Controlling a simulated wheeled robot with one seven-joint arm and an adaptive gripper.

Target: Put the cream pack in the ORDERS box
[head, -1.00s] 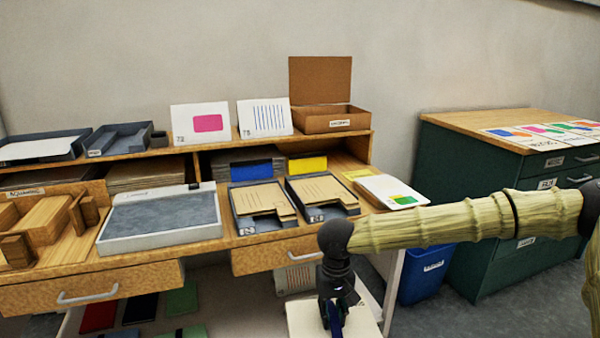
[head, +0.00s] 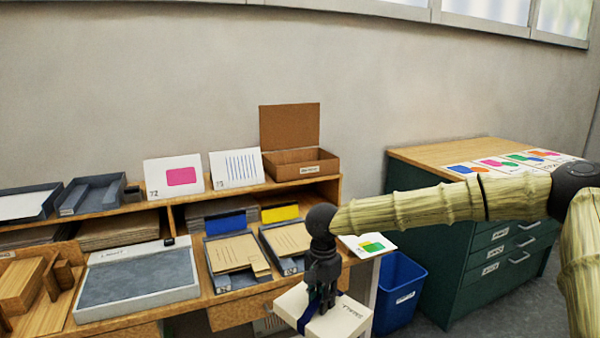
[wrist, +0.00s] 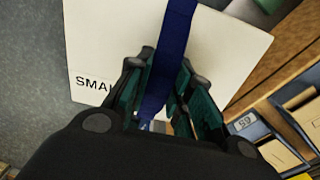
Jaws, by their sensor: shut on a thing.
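The cream pack (head: 343,319) is a flat, pale box with a dark blue band across it and partly readable lettering. My gripper (head: 318,304) points down at it and is shut on the blue band, holding the pack in front of the desk's right end. In the wrist view the pack (wrist: 105,40) fills the upper middle, and the fingers of my gripper (wrist: 165,115) close on the band. A brown cardboard box (head: 285,172) with its lid up stands on the upper shelf at the right; its small label is too blurred to read. Its inside is mostly hidden.
Two leaning cards, one pink-marked (head: 180,178) and one blue-striped (head: 235,168), stand left of the box. Trays with tan sheets (head: 235,252) lie on the desktop below. A blue bin (head: 400,290) and a green cabinet (head: 440,240) stand at the right. Free wall lies above the box.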

